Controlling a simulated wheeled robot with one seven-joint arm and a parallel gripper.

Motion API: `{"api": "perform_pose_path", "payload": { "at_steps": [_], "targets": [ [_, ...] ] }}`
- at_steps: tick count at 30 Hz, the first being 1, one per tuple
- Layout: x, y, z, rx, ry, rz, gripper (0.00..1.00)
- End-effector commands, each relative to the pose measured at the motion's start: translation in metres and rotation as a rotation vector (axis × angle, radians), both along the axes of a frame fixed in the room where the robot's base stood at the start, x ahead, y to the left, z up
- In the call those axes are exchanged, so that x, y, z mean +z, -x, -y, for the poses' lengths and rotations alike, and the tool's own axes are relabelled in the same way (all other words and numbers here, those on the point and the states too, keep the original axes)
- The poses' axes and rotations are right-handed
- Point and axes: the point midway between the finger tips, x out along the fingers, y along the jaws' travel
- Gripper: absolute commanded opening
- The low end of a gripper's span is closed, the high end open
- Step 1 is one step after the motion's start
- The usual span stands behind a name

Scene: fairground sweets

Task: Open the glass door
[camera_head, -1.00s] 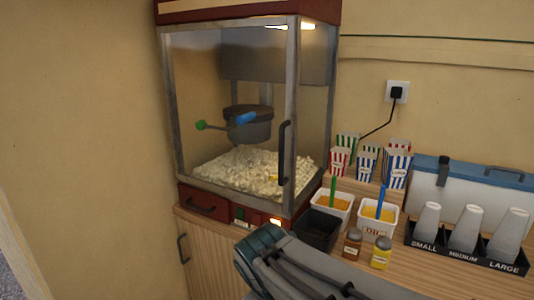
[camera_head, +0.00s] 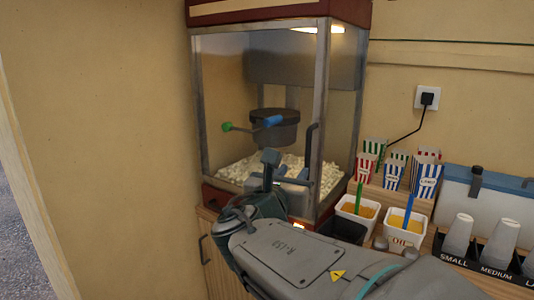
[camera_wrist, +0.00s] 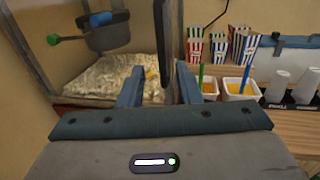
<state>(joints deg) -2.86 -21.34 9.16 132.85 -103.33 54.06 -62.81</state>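The popcorn machine's glass door (camera_head: 222,95) stands on its front, metal framed, and looks closed. A dark vertical handle (camera_head: 312,142) is on its right edge. The handle also shows in the wrist view (camera_wrist: 164,40), its lower end between and beyond my fingers as seen there. My gripper (camera_head: 284,172) is in front of the lower door, close to the handle. In the wrist view my gripper (camera_wrist: 158,84) is open, with fingers apart and nothing held. I cannot tell whether a finger touches the handle. My arm hides part of the machine's base.
Inside are a kettle (camera_head: 276,130) with a blue-and-green crank and a popcorn heap (camera_head: 238,172). To the right are striped boxes (camera_head: 393,176), two sauce tubs (camera_head: 404,226) and cups (camera_head: 458,235). A wall (camera_head: 110,130) stands close on the left.

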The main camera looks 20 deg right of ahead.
Motion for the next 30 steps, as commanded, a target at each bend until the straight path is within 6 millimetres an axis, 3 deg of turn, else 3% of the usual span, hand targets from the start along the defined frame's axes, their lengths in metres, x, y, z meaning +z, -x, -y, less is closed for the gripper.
{"api": "perform_pose_path", "payload": {
  "at_steps": [18,30],
  "targets": [
    [0.0,-0.085,0.074,-0.003,-0.002,-0.001,0.31],
    [0.0,-0.1,0.088,-0.001,-0.004,0.0,0.31]
  ]
}}
